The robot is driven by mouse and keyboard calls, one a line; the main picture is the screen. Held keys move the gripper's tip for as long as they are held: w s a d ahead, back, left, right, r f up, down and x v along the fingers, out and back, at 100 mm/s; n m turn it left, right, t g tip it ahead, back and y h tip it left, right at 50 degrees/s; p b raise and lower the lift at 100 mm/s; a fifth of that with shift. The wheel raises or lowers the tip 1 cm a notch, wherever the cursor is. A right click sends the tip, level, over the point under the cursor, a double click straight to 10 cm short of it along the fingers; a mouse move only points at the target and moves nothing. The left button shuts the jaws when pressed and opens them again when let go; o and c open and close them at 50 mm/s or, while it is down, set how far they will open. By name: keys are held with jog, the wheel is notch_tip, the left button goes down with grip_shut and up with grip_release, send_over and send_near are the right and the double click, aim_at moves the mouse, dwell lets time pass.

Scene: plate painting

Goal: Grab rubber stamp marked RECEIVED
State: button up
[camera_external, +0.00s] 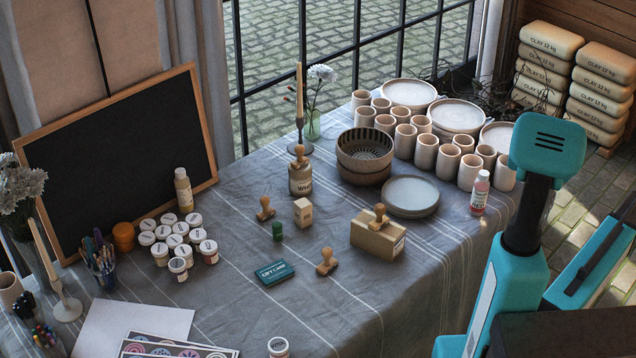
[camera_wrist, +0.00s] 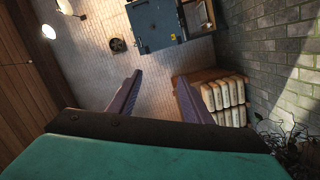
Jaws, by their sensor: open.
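Several rubber stamps with wooden handles show in the external view. One stamp (camera_external: 265,208) stands on the tablecloth left of centre, and another stamp (camera_external: 327,262) stands nearer the front. A third stamp (camera_external: 379,216) sits on a cardboard box (camera_external: 376,238), and a fourth (camera_external: 299,157) sits on top of a jar (camera_external: 300,181). No RECEIVED marking is readable on any of them. My gripper (camera_wrist: 158,76) is open and empty in the wrist view, with its two purple fingers apart. It faces the floor and wall, away from the table; no stamp shows there.
A small labelled block (camera_external: 303,212), a green cylinder (camera_external: 278,231) and a teal box (camera_external: 274,272) lie among the stamps. Bowls (camera_external: 365,150), a plate (camera_external: 410,195) and several cups (camera_external: 427,150) crowd the back right. Paint jars (camera_external: 181,236) stand left. The front-right cloth is clear.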

jog(key=w+a+n+t+y, duration=0.25)
jog(key=w+a, duration=0.65)
jog(key=a, duration=0.5)
jog(key=w+a+n+t+y, duration=0.15)
jog(key=w+a+n, duration=0.25)
jog(key=w+a, duration=0.75)
jog(key=w+a+n+t+y, duration=0.1)
jog(key=w+a+n+y, duration=0.2)
jog(key=w+a, duration=0.85)
jog(key=s+a+f+n+t+y+p, duration=0.1)
jog(key=a+n+y, duration=0.3)
jog(key=a, duration=2.1)
jog(key=s+a+n+y, duration=0.2)
jog(key=a+n+y, duration=0.2)
jog(key=a, duration=2.1)
jog(key=s+a+f+n+g+y, duration=0.1)
jog(key=s+a+n+y, duration=0.15)
jog(key=s+a, duration=1)
jog(key=s+a+f+n+g+y+p, duration=0.15)
jog(key=s+a+n, duration=0.35)
jog(key=a, duration=1.4)
jog(key=s+a+n+y, duration=0.3)
jog(key=s+a, duration=0.7)
jog(key=a, duration=0.5)
jog(key=t+h, duration=0.4)
jog(key=h, duration=0.8)
send_over(326, 254)
jog(key=shift+g, duration=0.25)
notch_tip(326, 254, down, 8)
